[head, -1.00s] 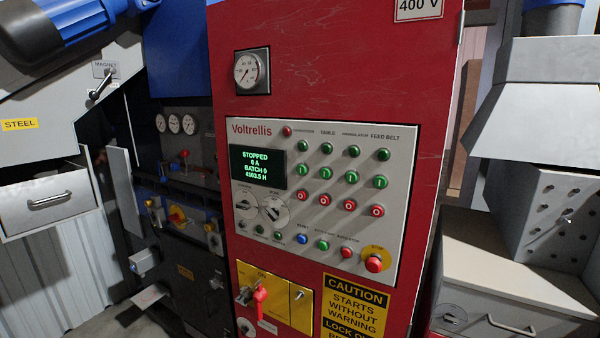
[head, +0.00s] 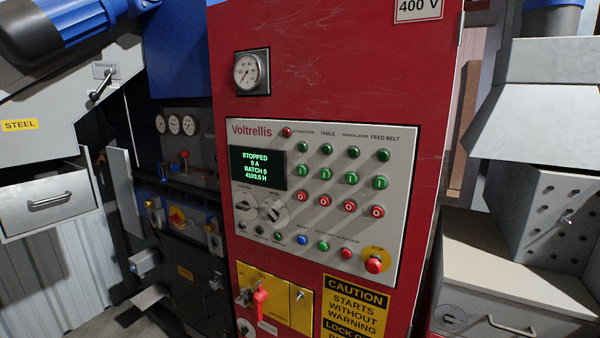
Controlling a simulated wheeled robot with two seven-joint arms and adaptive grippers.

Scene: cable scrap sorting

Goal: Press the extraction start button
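The red control cabinet carries a light grey Voltrellis panel (head: 235,190). Under the extraction label, in the leftmost column, is a green start button (head: 300,171) marked with a bar. A green lamp (head: 303,146) sits above it and a red stop button (head: 302,195) marked with a ring sits below it. The dark display (head: 257,168) reads STOPPED, 0 A, BATCH 0 in green letters. Neither of my grippers is in view, and nothing covers the start button.
Similar green and red buttons stand close by in the table, granulator and feed belt columns. A red emergency stop (head: 374,265) is at the panel's lower right. A yellow plate (head: 276,296) with a red handle (head: 260,298) is below. Grey machinery flanks the cabinet.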

